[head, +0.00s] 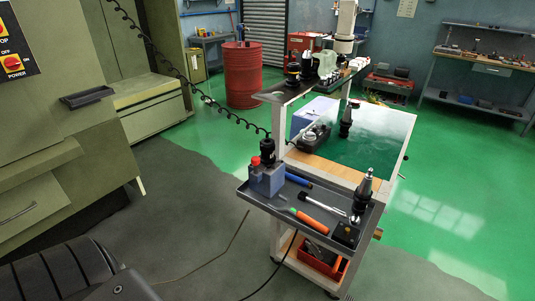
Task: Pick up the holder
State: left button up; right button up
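Several things could be the holder, and I cannot tell which is meant. One dark tool holder with a metallic tapered top (363,190) stands upright at the right end of the cart's grey front tray (318,236). A similar dark holder (346,119) stands upright on the middle shelf. A black holder (267,152) sits at the tray's left end, by a blue-grey block (267,182). Further dark holders (293,72) stand on the top shelf. Neither of my grippers is in view.
On the tray lie an orange-handled screwdriver (312,218), a silver-and-black tool (321,203) and a small black box (346,233). A red bin (315,262) sits below. A coiled black cable (190,82) hangs left of the cart. A green machine (60,120) stands at left.

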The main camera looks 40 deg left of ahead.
aim_at(266, 159)
jog(key=k, duration=1.65)
jog(key=z, duration=0.55)
jog(key=i, duration=5)
jog(key=u, duration=3)
